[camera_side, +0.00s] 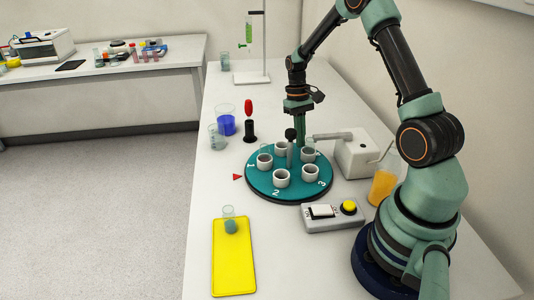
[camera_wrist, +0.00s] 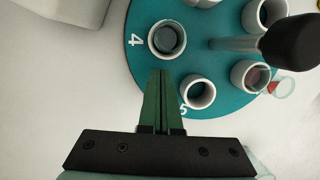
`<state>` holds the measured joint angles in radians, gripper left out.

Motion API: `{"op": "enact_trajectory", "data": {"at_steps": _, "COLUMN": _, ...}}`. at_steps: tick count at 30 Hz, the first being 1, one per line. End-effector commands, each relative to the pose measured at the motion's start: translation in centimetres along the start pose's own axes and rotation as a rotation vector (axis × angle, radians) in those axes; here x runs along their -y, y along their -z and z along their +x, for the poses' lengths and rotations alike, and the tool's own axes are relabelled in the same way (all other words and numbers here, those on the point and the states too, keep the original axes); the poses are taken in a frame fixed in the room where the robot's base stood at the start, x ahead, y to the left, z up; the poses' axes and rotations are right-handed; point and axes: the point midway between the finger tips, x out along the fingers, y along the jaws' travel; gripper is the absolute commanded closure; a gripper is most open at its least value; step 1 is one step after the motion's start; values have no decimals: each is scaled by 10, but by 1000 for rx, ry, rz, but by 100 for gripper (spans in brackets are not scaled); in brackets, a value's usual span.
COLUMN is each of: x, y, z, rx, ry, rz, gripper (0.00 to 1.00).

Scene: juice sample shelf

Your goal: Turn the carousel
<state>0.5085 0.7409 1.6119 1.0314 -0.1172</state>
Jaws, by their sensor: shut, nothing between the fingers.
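The carousel (camera_side: 262,187) is a teal round disc with white numbers and several white cups around its rim. A grey centre post with a black knob (camera_side: 290,134) rises from its middle; the knob also shows at the upper right of the wrist view (camera_wrist: 291,42). My gripper (camera_side: 300,145) has green fingers, shut and empty, pointing down at the disc's far side, behind the knob. In the wrist view the fingertips (camera_wrist: 161,72) are between the cup at 4 (camera_wrist: 167,38) and the cup near 5 (camera_wrist: 197,92). Contact with either cup cannot be told.
A red triangle (camera_side: 237,177) lies left of the disc. A white device (camera_side: 357,155) with a grey arm stands right. A button box (camera_side: 333,222), orange beaker (camera_side: 382,188) and yellow tray (camera_side: 233,275) are nearer. A blue-filled beaker (camera_side: 226,125) and black holder (camera_side: 250,131) stand left.

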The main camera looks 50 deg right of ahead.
Motion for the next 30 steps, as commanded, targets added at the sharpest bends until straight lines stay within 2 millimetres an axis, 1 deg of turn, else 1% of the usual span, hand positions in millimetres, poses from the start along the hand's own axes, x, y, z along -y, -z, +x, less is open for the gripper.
{"op": "enact_trajectory", "data": {"at_steps": 4, "x": -3, "y": -5, "z": 1, "rx": 2, "ry": 2, "rz": 58, "gripper": 100}}
{"op": "enact_trajectory", "data": {"at_steps": 10, "x": -12, "y": -22, "z": 5, "rx": 2, "ry": 9, "rz": 267, "gripper": 100}}
{"op": "enact_trajectory", "data": {"at_steps": 15, "x": -14, "y": -32, "z": 7, "rx": -3, "ry": 11, "rz": 383, "gripper": 100}}
{"op": "enact_trajectory", "data": {"at_steps": 18, "x": -15, "y": -33, "z": 8, "rx": -4, "ry": 12, "rz": 406, "gripper": 100}}
{"op": "enact_trajectory", "data": {"at_steps": 30, "x": -15, "y": -31, "z": 7, "rx": -4, "ry": 12, "rz": 405, "gripper": 100}}
